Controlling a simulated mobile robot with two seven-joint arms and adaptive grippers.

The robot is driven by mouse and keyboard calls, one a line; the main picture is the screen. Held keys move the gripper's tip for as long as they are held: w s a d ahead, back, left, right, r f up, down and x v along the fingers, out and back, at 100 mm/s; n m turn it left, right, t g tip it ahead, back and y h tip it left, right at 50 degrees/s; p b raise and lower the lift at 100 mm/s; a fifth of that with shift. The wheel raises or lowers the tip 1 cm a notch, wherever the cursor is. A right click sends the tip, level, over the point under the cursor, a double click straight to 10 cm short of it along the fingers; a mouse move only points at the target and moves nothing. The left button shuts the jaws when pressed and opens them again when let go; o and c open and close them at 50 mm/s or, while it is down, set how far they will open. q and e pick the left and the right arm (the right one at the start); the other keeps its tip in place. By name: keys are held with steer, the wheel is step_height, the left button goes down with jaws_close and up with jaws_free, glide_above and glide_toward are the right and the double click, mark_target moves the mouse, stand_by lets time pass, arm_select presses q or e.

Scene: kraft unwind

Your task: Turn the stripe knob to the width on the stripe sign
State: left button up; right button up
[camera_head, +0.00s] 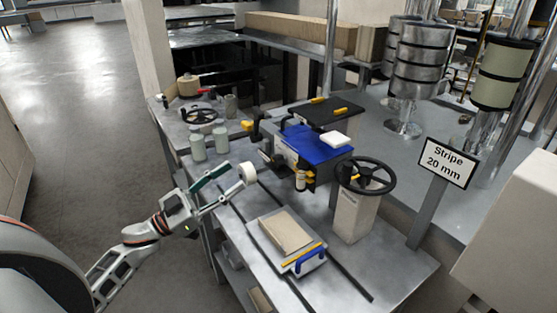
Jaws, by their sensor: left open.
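The stripe sign (446,163) stands at the right on a grey post and reads "Stripe 20 mm". My left gripper (234,182) is open over the left part of the metal table, its fingers pointing right. A white round piece (248,174) shows just beyond its fingertips; I cannot tell whether it touches them or whether it is the stripe knob. A black handwheel (367,177) tops a pale pedestal right of the blue-topped machine (312,144). Any scale or pointer on a knob is too small to read. My right gripper is not in view.
A tray with a brown block (286,233) and a blue handle (311,259) lies at the table's front. Pale green cylinders (198,147) and another handwheel (201,116) stand at the back left. Bare table (385,270) shows at the front right.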

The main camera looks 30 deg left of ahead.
mark_target(275, 162)
arm_select(q)
steer(key=w+d, duration=0.2)
steer(key=w, duration=0.1)
steer(key=w+d, duration=0.2)
steer(key=w, duration=0.1)
steer(key=w+d+p, duration=0.1)
steer(key=w+d, duration=0.2)
steer(key=w, duration=0.1)
steer(key=shift+r, duration=0.4)
steer(key=shift+w+d+r, duration=0.15)
steer(key=shift+w+d, duration=0.2)
steer(key=shift+w, duration=0.15)
steer(key=shift+c, duration=0.3)
steer(key=c, duration=1)
